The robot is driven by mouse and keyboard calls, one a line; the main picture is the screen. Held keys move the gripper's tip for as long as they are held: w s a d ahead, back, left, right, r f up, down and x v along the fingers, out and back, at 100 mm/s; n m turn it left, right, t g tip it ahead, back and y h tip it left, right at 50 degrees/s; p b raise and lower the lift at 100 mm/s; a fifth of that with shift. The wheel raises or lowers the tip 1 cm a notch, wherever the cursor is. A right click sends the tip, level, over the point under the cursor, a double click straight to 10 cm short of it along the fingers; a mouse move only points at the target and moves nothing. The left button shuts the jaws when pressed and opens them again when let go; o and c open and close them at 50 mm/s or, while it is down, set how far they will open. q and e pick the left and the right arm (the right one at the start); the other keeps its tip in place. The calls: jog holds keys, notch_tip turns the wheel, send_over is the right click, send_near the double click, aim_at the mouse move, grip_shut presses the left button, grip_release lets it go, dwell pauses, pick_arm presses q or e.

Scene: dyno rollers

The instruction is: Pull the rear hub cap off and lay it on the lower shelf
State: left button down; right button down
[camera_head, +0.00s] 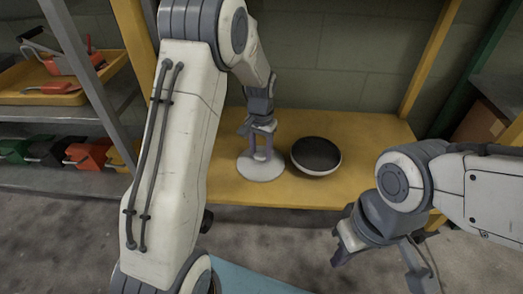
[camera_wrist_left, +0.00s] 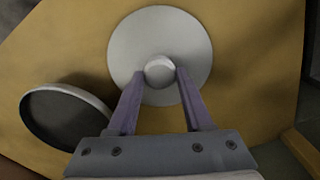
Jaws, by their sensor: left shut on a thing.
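A pale grey round hub cap (camera_head: 262,172) with a raised centre knob lies flat on, or just above, the yellow shelf (camera_head: 375,130). My left gripper (camera_head: 262,150) points down over it. In the left wrist view my left gripper (camera_wrist_left: 159,75) is shut on the knob (camera_wrist_left: 160,71) of the hub cap (camera_wrist_left: 190,35), one finger on each side. A second round piece with a dark inside and pale rim (camera_head: 316,155) stands right beside it, tilted; it also shows in the left wrist view (camera_wrist_left: 65,115). My right gripper (camera_head: 346,243) hangs in front of the shelf, its fingers unclear.
A grey shelf rack at left holds a yellow tray (camera_head: 75,98) with orange tools and several coloured bins (camera_head: 90,153). A cardboard box (camera_head: 480,122) is at right. Yellow posts flank the shelf. Its right part is clear.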

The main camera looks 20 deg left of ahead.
pick_arm(q)
jog(key=shift+c, duration=1.1)
grip_release()
notch_tip(320, 180, up, 8)
jog(key=p, duration=0.5)
jog(key=shift+f+p, duration=0.2)
jog(key=shift+p, duration=0.15)
jog(key=s+d+r+n+t, duration=0.1)
jog(key=s+r, duration=0.1)
jog(key=s, duration=0.6)
jog(key=s+d+r+t, duration=0.1)
jog(key=s+r+t, duration=0.1)
jog(key=s, duration=0.6)
jog(key=s+d+r+m+g+p, duration=0.1)
jog(key=s+d+r+m+p, duration=0.1)
jog(key=s+d+r+p, duration=0.45)
jog(key=s+d+r+m+g+h+p, duration=0.1)
jog(key=s+d+r+m+p, duration=0.15)
jog(key=r+p, duration=0.55)
jog(key=s+d+r+m+g+p, duration=0.1)
jog(key=s+d+r+m+p, duration=0.3)
jog(key=r, duration=0.6)
notch_tip(320, 180, up, 37)
jog(key=n+p, duration=0.1)
jog(key=p, duration=3.6)
jog(key=shift+s+d, duration=0.2)
jog(key=shift+d, duration=0.15)
